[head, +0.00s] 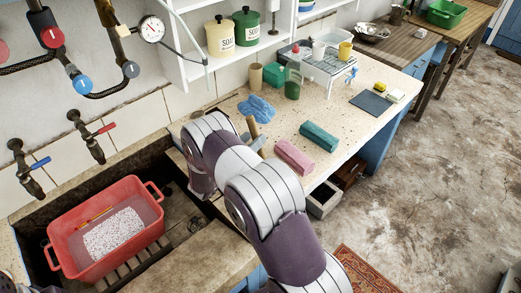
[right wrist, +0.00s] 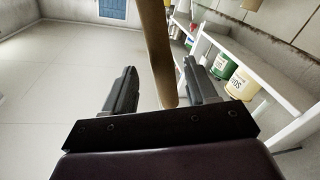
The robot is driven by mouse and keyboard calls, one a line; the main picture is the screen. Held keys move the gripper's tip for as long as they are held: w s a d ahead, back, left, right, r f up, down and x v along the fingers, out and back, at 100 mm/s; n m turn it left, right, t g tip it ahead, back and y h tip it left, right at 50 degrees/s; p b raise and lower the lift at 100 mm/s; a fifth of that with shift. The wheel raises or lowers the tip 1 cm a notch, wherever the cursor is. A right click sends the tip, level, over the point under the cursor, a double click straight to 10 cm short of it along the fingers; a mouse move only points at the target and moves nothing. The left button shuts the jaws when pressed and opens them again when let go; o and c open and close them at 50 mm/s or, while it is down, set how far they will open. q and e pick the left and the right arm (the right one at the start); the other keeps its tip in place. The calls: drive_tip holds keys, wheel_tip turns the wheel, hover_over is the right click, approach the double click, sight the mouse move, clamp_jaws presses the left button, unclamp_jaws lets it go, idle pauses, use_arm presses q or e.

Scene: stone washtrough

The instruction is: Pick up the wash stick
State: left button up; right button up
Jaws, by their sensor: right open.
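The wash stick appears to be the brown wooden stick (right wrist: 157,45) in the right wrist view. It comes down from the top edge, and its rounded end lies between the two fingers of my right gripper (right wrist: 158,82). The fingers are apart, with a gap visible on both sides. In the head view a short length of brown wood (head: 252,126) shows over the counter just beyond my right arm. My right gripper (head: 256,140) is mostly hidden there behind my own arm. My left gripper is not in view.
A red basin (head: 67,222) with a speckled cloth and a thin yellow stick stands in the stone trough. On the counter (head: 225,104) lie a blue cloth (head: 257,108), a pink block (head: 294,157) and a teal block (head: 319,136). A dish rack (head: 335,68) stands behind.

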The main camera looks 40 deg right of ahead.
drive_tip(key=x, duration=0.2)
drive_tip(key=p+x, duration=0.1)
drive_tip(key=x, duration=0.2)
drive_tip(key=shift+w+f, duration=0.15)
drive_tip(key=shift+w, duration=0.05)
drive_tip(key=shift+s+a, duration=0.1)
drive_tip(key=shift+a, duration=0.2)
drive_tip(key=shift+c, duration=1.3)
drive_tip(key=shift+a+r, duration=0.1)
drive_tip(key=shift+r, duration=0.1)
drive_tip(key=c, duration=0.5)
drive_tip(key=shift+f, duration=0.1)
drive_tip(key=c, duration=0.3)
